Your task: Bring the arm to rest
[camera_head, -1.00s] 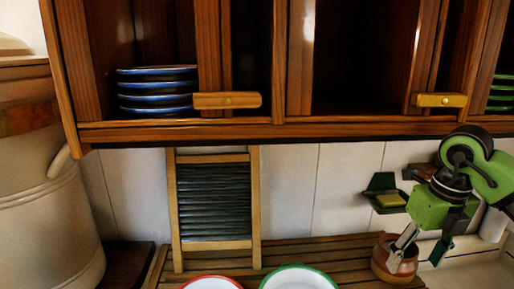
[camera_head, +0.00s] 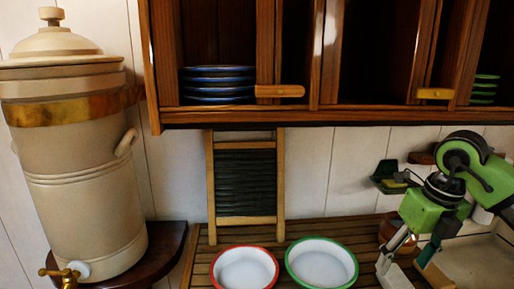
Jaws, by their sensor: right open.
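My right gripper (camera_head: 402,262) comes in from the right on a green and black arm. Its fingers point down and stand apart, in front of a brown pot (camera_head: 391,229) that they partly hide. A pale block shows by the fingertips; I cannot tell whether it touches them. My left gripper is not in view.
A red-rimmed bowl (camera_head: 244,270) and a green-rimmed bowl (camera_head: 321,263) stand on the slatted rack (camera_head: 303,232). A washboard (camera_head: 246,184) leans on the wall. The wooden cupboard (camera_head: 330,117) overhangs, with blue plates (camera_head: 218,85) inside. A large urn (camera_head: 75,165) stands left.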

